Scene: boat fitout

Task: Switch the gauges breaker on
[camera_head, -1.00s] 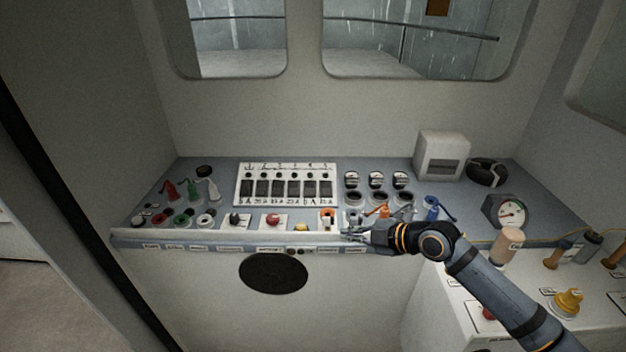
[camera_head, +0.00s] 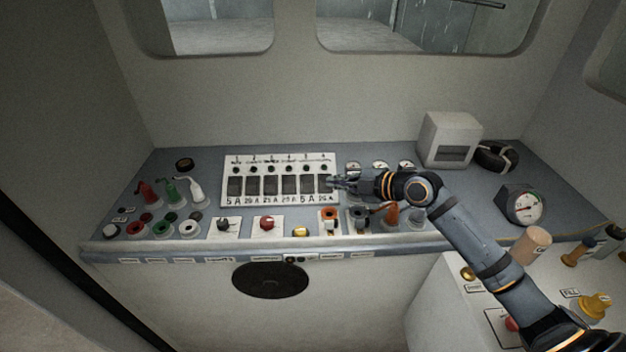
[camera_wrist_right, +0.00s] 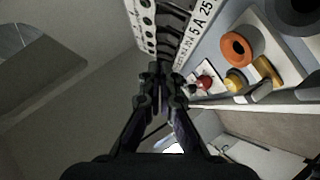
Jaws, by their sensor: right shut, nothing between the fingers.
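The white breaker panel (camera_head: 228,182) lies on the blue-grey console, with a row of dark rocker switches numbered above and marked with amp ratings below. The labels are too small for me to tell which breaker is the gauges one. My right gripper (camera_head: 336,183) is shut and empty at the panel's right end, by the last rocker, and hides part of it. I cannot tell whether it touches. In the right wrist view the closed fingers (camera_wrist_right: 160,95) point along the row of rockers, and the panel (camera_wrist_right: 140,22) shows at the top. My left gripper is not in view.
Round gauges (camera_head: 380,165) stand behind my right forearm. An orange ring fitting (camera_head: 329,214), a red knob (camera_head: 267,223) and a yellow button (camera_head: 300,231) line the front edge. Red, green and white levers (camera_head: 170,192) stand at the left. A white box (camera_head: 448,139) stands at the back right.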

